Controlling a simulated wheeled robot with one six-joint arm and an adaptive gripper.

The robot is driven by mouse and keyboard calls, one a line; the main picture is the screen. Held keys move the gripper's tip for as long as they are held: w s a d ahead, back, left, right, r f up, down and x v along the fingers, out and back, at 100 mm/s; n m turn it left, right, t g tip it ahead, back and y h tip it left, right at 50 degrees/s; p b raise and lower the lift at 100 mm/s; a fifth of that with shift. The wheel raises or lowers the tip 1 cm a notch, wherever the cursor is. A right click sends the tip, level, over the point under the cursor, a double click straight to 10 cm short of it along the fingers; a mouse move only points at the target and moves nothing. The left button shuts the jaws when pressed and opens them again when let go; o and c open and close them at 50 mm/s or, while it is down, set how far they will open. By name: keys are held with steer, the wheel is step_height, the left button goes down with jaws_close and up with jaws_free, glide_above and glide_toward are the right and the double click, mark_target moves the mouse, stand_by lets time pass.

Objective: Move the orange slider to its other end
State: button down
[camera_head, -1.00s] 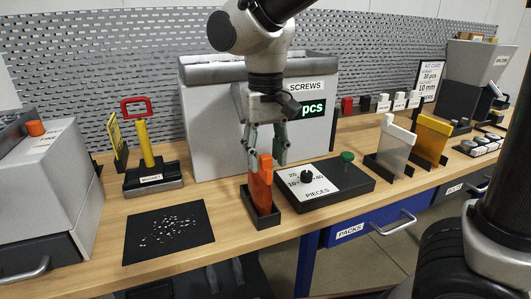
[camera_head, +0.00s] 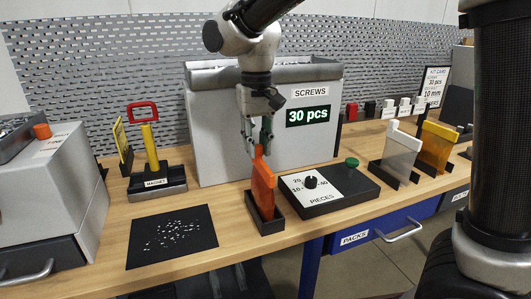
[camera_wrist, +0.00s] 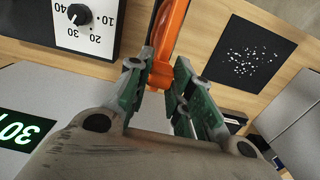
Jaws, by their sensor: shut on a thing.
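An upright orange flat piece (camera_head: 263,190) stands tilted in a black open holder (camera_head: 267,227) at the front of the bench. My gripper (camera_head: 259,148) is shut on its upper end from above. In the wrist view the orange piece (camera_wrist: 169,35) runs up between my green-padded fingertips (camera_wrist: 160,75).
A black dial box (camera_head: 345,195) with a green button stands just right of the holder. The grey screws bin (camera_head: 225,130) reading 30 pcs is behind. White and yellow pieces stand right.

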steer(key=shift+w+a, duration=0.1)
steer(key=shift+w, duration=0.4)
steer(key=c, duration=1.2)
jaws_free()
steer(key=shift+c, duration=0.2)
step_height(320, 180, up, 12)
